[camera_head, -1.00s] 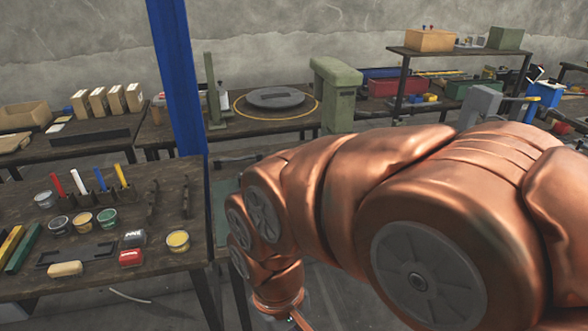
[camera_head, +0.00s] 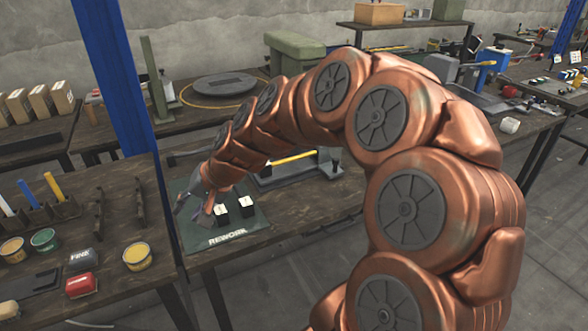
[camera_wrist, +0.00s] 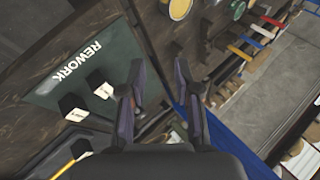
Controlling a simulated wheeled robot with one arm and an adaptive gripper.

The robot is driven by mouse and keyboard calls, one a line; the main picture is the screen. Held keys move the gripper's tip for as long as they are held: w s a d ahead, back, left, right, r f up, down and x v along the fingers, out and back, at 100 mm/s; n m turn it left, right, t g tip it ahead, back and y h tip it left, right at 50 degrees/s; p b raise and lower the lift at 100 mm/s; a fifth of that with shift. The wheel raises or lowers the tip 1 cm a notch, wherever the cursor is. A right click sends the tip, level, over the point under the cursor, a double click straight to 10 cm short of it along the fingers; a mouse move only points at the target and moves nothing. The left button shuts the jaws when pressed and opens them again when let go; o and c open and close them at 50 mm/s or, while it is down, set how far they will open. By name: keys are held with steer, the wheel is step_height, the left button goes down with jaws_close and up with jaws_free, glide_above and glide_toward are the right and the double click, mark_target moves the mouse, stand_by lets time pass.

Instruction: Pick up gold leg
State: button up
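My gripper (camera_head: 195,208) hangs over the left part of the green REWORK mat (camera_head: 240,240), its fingers partly hidden by my wrist. In the wrist view my gripper (camera_wrist: 160,68) has its fingers spread with nothing between them. A yellow-gold rod (camera_head: 292,158) lies in a dark fixture behind the mat; its end also shows in the wrist view (camera_wrist: 60,171). Another yellow rod (camera_head: 53,186) stands in a rack on the left table. I cannot tell which of these, if either, is the gold leg. Both are apart from my gripper.
Two dark blocks with white labelled tops, one here (camera_head: 246,206), stand on the mat close to my gripper. A blue post (camera_head: 112,80) rises between the tables. The left table holds a yellow pot (camera_head: 138,257) and a red box (camera_head: 81,285).

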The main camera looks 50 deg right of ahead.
steer(key=w+d+f+m+t+h+b, duration=0.1)
steer(key=w+d+m+t, duration=0.15)
steer(key=d, duration=0.35)
steer(key=w+d+f+m+t+h+b, duration=0.1)
steer(key=w+d+m, duration=0.1)
steer(key=w+d, duration=0.35)
steer(key=m+t+h+b, duration=0.25)
steer(key=m+h, duration=0.35)
steer(key=m, duration=0.4)
glide_toward(295, 158)
steer(key=shift+w+f+g, duration=0.15)
steer(key=shift+w+g, duration=0.35)
steer(key=shift+w, duration=0.6)
steer(key=shift+d+f, duration=0.1)
steer(key=shift+d, duration=0.1)
steer(key=shift+x, duration=3.7)
jaws_close()
